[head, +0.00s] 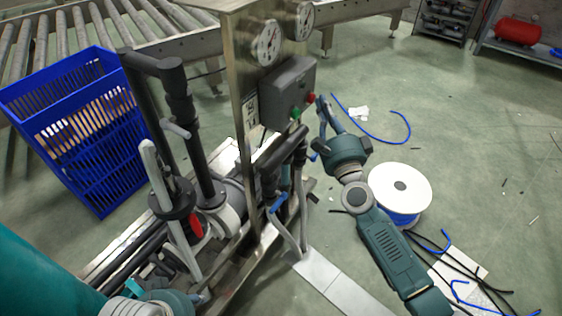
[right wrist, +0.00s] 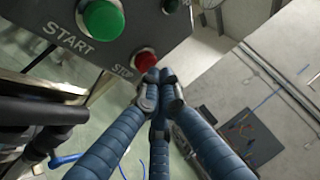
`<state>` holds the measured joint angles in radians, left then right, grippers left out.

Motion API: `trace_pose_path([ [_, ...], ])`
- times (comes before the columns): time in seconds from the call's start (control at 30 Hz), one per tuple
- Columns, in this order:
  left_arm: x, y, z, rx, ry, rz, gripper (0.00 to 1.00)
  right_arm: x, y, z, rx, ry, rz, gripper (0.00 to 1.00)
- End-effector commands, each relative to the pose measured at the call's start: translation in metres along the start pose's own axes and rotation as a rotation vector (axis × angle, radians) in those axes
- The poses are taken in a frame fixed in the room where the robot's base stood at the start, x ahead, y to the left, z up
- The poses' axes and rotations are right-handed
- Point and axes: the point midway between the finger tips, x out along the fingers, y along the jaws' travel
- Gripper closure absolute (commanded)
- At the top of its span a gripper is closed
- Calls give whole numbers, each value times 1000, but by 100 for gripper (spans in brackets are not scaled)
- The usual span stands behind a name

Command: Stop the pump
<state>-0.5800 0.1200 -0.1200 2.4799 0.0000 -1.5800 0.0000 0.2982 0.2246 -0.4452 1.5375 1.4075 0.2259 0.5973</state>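The grey control box (head: 288,92) is on the steel pump stand. It carries a red STOP button (head: 311,97) and a green START button (head: 296,113). In the right wrist view the red STOP button (right wrist: 145,61) and the green START button (right wrist: 103,19) stand out beside their white labels. My right gripper (head: 321,101) is just right of the STOP button; its fingertips (right wrist: 160,78) are together and empty, close to the button. I cannot tell whether they touch it. My left gripper (head: 172,300) shows only partly at the lower left, its fingers unclear.
Pump pipes (head: 180,120) and hoses crowd the space left of the stand. Two gauges (head: 267,42) sit above the box. A blue crate (head: 75,130), a white cable spool (head: 400,190) and loose blue cables (head: 385,138) are on the floor. Open floor lies to the right.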

Motion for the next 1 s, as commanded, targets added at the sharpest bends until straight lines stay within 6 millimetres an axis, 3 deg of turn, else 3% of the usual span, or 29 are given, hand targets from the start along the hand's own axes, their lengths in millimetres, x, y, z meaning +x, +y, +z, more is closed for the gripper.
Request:
trace_pose_path([
  [0.27, 0, 0, 0, 0, 0, 0, 60, -1, -1, -2, 0, 1, 0, 100],
  [1.0, -1, 0, 0, 0, 0, 0, 60, -42, -16, -40, 0, 0, 0, 100],
])
